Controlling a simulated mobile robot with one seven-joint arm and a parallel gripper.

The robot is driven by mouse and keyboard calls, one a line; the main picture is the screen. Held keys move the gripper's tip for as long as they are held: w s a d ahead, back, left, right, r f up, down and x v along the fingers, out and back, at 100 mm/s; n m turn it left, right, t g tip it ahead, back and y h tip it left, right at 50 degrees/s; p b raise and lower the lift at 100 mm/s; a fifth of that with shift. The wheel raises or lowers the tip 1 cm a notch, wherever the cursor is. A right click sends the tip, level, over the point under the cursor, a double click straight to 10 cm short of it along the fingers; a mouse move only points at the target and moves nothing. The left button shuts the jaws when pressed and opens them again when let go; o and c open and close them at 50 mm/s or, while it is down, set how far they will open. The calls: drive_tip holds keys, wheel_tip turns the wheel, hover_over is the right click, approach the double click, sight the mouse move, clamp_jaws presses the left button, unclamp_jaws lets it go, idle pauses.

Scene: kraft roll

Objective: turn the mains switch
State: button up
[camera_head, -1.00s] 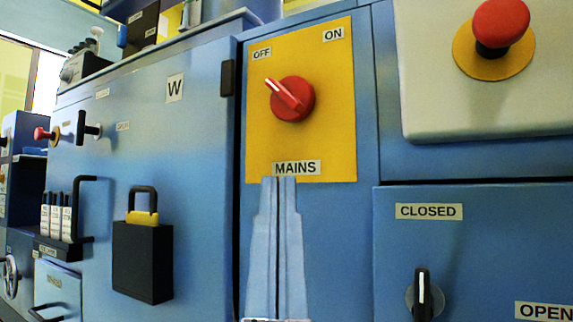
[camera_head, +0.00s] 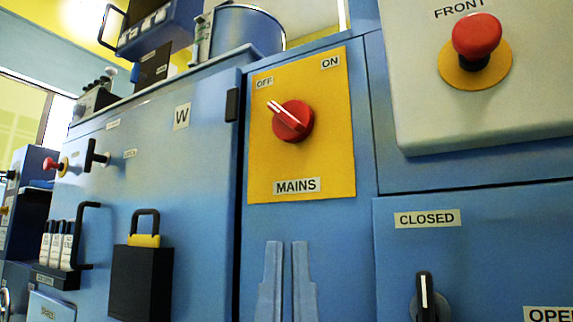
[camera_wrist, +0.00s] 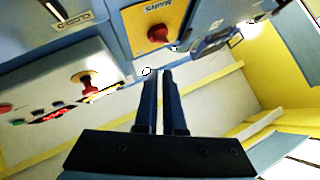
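The mains switch is a round red knob (camera_head: 293,121) with a raised, white-marked grip bar. It sits on a yellow plate (camera_head: 325,165) labelled OFF, ON and MAINS. The bar points up-left toward OFF. In the wrist view the red knob (camera_wrist: 157,35) also shows, beyond and above the fingertips, with the plate upside down. My gripper (camera_head: 287,245) is below the plate in the head view, clear of the knob. Its two fingers point up, with a narrow empty gap between them. The wrist view shows the fingers (camera_wrist: 160,72) close together and holding nothing.
A red mushroom button (camera_head: 477,38) is on a pale box at upper right. A black rotary switch (camera_head: 425,298) is at lower right. A black padlock (camera_head: 141,270) hangs on the cabinet door (camera_head: 200,190) to the left. The panel between gripper and plate is clear.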

drive_tip(key=o, duration=1.4)
wheel_tip(320, 180, up, 14)
drive_tip(key=p, duration=1.3)
drive_tip(key=shift+f, duration=0.25)
drive_tip(key=w+r+n+g+h+p, duration=0.15)
drive_tip(key=w+r+p, duration=0.25)
drive_tip(key=r+p, duration=0.9)
drive_tip(key=w+r+n+g+h+p, duration=0.15)
drive_tip(key=w+r+p, duration=0.35)
drive_tip(key=p, duration=1.3)
drive_tip(key=n+g+p, duration=1)
drive_tip(key=n+p, duration=1.1)
drive_tip(key=p, duration=1.7)
approach(284, 111)
drive_tip(key=shift+h, duration=0.3)
drive_tip(key=x, duration=1)
drive_tip(key=shift+w+a+f, duration=0.1)
drive_tip(key=shift+w+a, duration=0.1)
drive_tip(key=shift+w, duration=0.05)
